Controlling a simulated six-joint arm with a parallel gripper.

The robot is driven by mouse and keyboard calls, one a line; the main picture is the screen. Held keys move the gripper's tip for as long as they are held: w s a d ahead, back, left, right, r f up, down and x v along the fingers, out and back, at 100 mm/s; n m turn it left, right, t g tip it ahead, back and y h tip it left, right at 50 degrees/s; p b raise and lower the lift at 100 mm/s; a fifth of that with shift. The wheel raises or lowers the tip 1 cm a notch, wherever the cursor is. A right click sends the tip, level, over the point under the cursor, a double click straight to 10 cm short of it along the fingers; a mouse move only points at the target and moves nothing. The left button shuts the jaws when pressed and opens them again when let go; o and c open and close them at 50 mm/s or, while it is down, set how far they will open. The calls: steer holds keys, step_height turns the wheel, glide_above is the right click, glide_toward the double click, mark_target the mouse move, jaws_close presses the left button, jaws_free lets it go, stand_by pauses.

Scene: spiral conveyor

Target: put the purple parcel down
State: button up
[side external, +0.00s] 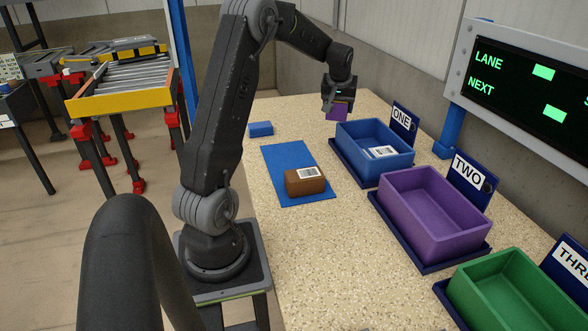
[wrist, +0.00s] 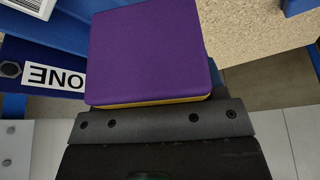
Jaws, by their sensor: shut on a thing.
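The purple parcel (side external: 338,111) is held in my gripper (side external: 338,98), up above the far end of the table, behind the blue bin. In the wrist view the purple parcel (wrist: 150,52) fills the middle, with a thin yellow edge along its near side. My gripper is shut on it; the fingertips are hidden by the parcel. The blue bin (side external: 347,140), marked ONE, holds a parcel with a white label. The purple bin (side external: 418,240), marked TWO, looks empty. The green bin (side external: 500,318), marked THREE, is cut off by the frame edge.
A brown parcel (side external: 300,186) with a white label lies on a blue mat (side external: 283,158). A small blue block (side external: 261,129) lies on the table (side external: 350,280) behind the mat. Sign ONE (side external: 404,121) stands upright beside the blue bin. A lane display (side external: 525,85) hangs at the right.

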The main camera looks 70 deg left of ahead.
steer(key=s+d+n+g, duration=0.3)
steer(key=s+n+g, duration=0.3)
steer(key=s+n, duration=0.9)
glide_above(289, 166)
steer(key=d, duration=0.1)
steer(key=shift+t+h, duration=0.3)
steer(key=shift+h, duration=0.1)
steer(key=f, duration=1.1)
steer(key=shift+w+f, duration=0.2)
steer(key=shift+w, duration=0.15)
steer(key=shift+f, duration=1.85)
steer(key=shift+f, duration=0.15)
steer(key=o, duration=1)
